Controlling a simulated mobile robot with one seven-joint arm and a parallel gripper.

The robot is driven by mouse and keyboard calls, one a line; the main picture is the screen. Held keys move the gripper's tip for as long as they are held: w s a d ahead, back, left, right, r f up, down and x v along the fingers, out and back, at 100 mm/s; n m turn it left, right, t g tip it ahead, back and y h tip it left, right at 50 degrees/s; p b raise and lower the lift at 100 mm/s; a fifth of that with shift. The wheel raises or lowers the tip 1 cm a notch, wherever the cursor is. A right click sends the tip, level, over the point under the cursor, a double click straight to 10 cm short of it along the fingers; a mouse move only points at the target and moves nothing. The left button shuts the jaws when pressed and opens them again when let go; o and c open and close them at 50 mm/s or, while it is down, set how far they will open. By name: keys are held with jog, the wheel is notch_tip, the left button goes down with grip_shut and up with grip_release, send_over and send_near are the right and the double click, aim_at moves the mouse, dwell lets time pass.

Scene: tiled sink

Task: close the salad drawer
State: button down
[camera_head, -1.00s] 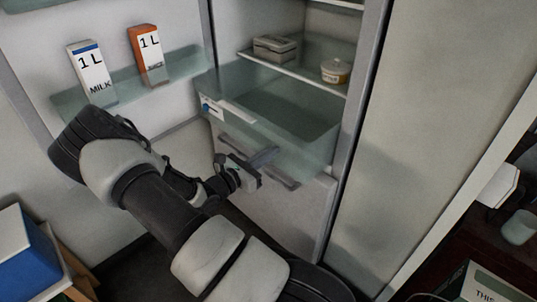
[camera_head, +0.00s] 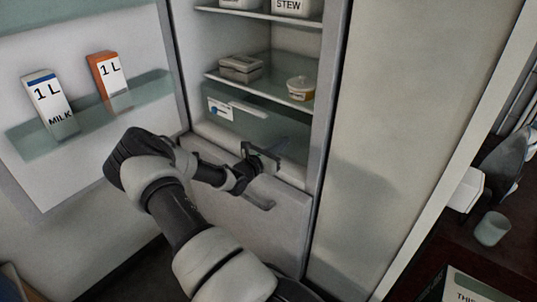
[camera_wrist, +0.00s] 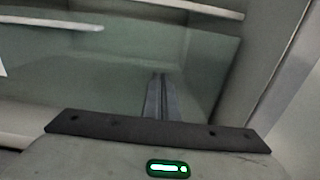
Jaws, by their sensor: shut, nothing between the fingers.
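The salad drawer (camera_head: 290,135) is a translucent greenish bin low in the fridge, with a label at its front left. It now sits largely inside the fridge, under the shelf. I cannot tell whether it is fully in. My gripper (camera_head: 262,156) is at the drawer's front, right of its middle. In the wrist view my shut, empty fingers (camera_wrist: 160,97) point at the drawer's clear front panel (camera_wrist: 110,75). They look very close to it; I cannot tell whether they touch. My gripper hides part of the drawer's front.
The open fridge door at left holds a milk carton (camera_head: 50,103) and an orange carton (camera_head: 109,80) on its shelf. Above the drawer, a shelf carries a grey box (camera_head: 240,68) and a small tub (camera_head: 301,88). A lower panel with a handle (camera_head: 258,201) lies below.

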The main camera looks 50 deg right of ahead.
jog(key=d, duration=0.3)
jog(key=shift+w+d, duration=0.15)
jog(key=shift+d, duration=0.15)
jog(key=shift+d+r, duration=0.2)
jog(key=shift+d+r, duration=0.1)
jog(key=shift+w, duration=0.1)
jog(key=s+a+p, duration=0.1)
jog(key=a+p, duration=0.1)
jog(key=a, duration=1.2)
jog(key=shift+s+a+f, duration=0.15)
jog(key=shift+a+f, duration=0.15)
